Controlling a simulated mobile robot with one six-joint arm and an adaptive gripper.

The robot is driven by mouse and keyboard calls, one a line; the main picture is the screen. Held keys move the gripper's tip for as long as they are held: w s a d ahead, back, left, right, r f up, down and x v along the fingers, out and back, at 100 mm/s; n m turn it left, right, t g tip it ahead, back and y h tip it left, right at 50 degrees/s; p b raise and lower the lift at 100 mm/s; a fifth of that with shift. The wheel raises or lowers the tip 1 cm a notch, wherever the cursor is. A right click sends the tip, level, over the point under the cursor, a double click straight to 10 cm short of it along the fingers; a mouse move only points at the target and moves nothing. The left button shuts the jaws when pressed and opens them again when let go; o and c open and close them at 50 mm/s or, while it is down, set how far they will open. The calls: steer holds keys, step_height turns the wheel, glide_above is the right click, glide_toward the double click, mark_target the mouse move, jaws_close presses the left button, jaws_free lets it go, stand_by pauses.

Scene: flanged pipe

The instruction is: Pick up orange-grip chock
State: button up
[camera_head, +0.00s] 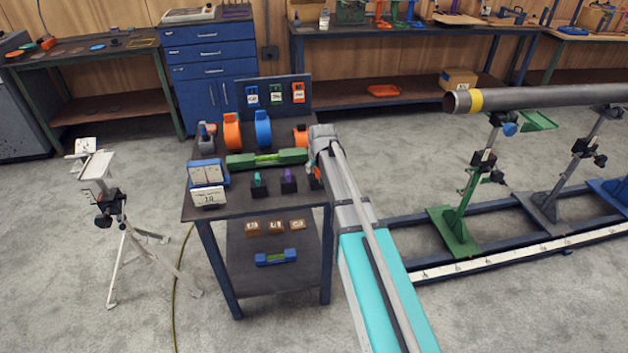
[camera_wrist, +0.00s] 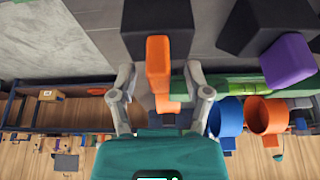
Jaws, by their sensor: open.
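The orange-grip chock is a dark block with an upright orange grip. In the wrist view its orange grip (camera_wrist: 158,62) stands between the two fingers of my gripper (camera_wrist: 159,78), which are open with a gap on each side. In the head view the chock (camera_head: 315,180) is at the right front edge of the cart top, partly hidden by my arm. I cannot tell whether any finger touches it.
A purple-grip chock (camera_head: 289,183) and a teal-grip chock (camera_head: 258,181) stand to its left on the cart (camera_head: 230,213). A green level (camera_head: 266,159) lies behind them. Orange and blue rings stand farther back. A pipe (camera_head: 560,97) on stands is at right.

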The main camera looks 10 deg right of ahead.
jaws_close()
steer(key=shift+r, duration=0.2)
stand_by(0.6)
step_height(320, 180, up, 2)
steer(key=p, duration=0.2)
steer(key=shift+r+p, duration=0.1)
steer(key=shift+p, duration=0.2)
steer(key=s+d+r+p, duration=0.9)
steer(key=s+r+p, duration=0.1)
steer(key=shift+s+d+r, duration=0.15)
steer(key=shift+d+r, duration=0.05)
steer(key=shift+d, duration=0.1)
stand_by(0.5)
steer(key=shift+d, duration=0.1)
